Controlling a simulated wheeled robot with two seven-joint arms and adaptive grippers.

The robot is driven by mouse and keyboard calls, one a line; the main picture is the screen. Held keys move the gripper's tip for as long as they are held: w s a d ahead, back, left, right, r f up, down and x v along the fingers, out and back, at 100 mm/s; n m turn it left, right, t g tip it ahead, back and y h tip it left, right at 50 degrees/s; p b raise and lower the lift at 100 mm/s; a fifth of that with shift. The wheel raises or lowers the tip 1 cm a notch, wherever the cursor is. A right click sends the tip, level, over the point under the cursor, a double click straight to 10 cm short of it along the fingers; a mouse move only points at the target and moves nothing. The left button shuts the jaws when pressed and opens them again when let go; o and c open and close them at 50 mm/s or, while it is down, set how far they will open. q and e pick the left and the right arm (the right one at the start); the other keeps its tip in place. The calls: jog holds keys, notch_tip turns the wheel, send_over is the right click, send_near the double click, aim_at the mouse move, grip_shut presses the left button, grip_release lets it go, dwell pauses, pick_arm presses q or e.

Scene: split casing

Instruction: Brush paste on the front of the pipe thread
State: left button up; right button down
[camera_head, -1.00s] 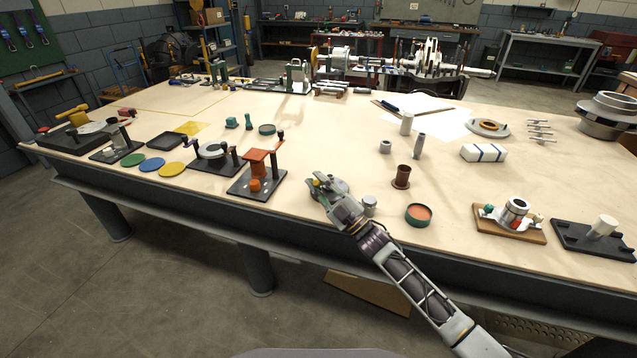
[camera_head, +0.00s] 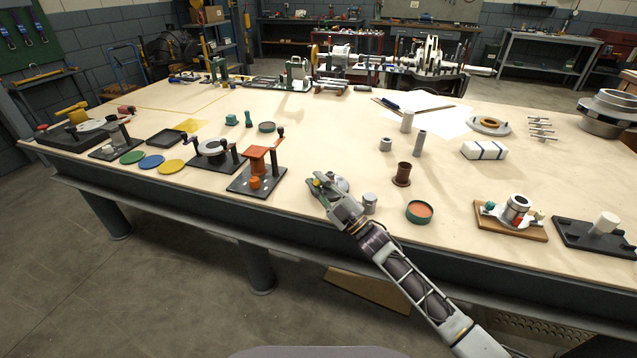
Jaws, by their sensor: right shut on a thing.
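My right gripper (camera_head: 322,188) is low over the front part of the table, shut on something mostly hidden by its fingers. A small yellow-green spot shows at its fingertips; I cannot tell whether it is a brush. A round green tin (camera_head: 418,212) with an orange-pink filling, perhaps the paste, stands to the right of the gripper. A brown upright cylinder (camera_head: 402,174) stands behind the tin. A white ringed pipe piece (camera_head: 517,208) sits on a wooden board at the right. I cannot tell which part bears the pipe thread. My left gripper is not in view.
A small grey cylinder (camera_head: 369,203) stands close beside my right wrist. A black stand with an orange block (camera_head: 257,160) is left of the gripper. A black plate with a white cylinder (camera_head: 604,224) lies at the far right. The table's middle is mostly clear.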

jog(key=shift+r, duration=0.3)
jog(key=shift+s, duration=0.15)
